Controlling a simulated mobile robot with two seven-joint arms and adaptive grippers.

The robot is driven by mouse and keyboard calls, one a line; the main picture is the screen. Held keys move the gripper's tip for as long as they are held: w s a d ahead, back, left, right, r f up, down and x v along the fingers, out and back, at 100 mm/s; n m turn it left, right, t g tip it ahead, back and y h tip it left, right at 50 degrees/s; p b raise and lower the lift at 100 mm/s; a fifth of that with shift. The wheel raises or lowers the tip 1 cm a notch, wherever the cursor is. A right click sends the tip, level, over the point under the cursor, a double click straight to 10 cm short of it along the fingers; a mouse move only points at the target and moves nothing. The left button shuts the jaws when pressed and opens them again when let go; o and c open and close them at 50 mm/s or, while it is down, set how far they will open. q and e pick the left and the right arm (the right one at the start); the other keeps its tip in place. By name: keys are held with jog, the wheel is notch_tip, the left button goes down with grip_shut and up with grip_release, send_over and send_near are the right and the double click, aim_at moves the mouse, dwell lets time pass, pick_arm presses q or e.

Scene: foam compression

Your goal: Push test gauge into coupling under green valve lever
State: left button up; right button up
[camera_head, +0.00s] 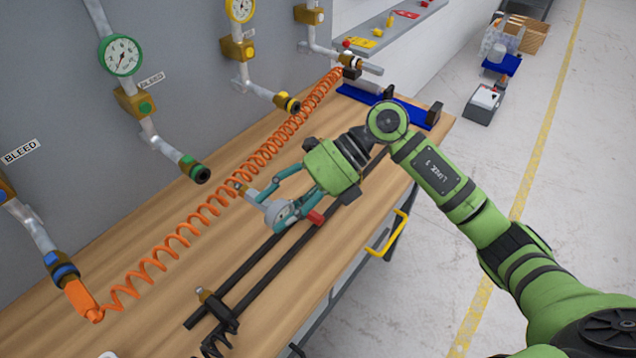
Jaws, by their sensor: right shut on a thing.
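My right gripper (268,200) is shut on the test gauge (279,212), a small grey round gauge. Its narrow fitting points up and left. The fingers hide part of the gauge. The green-marked coupling (201,174) has a dark open end and sits on a grey pipe below a brass valve (130,100) with a green part. The gauge fitting is a short way to the right of this coupling and looks apart from it; the exact depth gap cannot be told. My left gripper is not in view.
An orange coiled hose (180,238) runs from the blue-marked coupling (62,268) across the bench, close by the gauge. A yellow-marked coupling (287,103) is further back. Black rails (250,282) lie on the wooden bench (130,318).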

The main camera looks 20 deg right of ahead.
aim_at(267, 214)
jog(key=shift+s+a+r+y, duration=0.15)
jog(key=shift+s+a+r, duration=0.15)
jog(key=shift+a, duration=0.3)
jog(key=shift+s+a+r+y, duration=0.2)
jog(key=shift+s+a, duration=0.1)
jog(key=shift+a, duration=0.45)
jog(key=shift+w+a, duration=0.5)
jog(key=shift+w, duration=0.3)
jog(key=shift+w+a, duration=0.7)
jog(key=shift+w, duration=0.25)
jog(key=shift+r+b, duration=0.15)
jog(key=shift+b, duration=0.5)
jog(key=shift+c, duration=0.2)
jog(key=shift+b, duration=0.5)
jog(key=shift+w+a+b, duration=0.3)
jog(key=shift+w+a, duration=0.1)
jog(key=shift+w, duration=0.2)
jog(key=shift+n+b, duration=0.3)
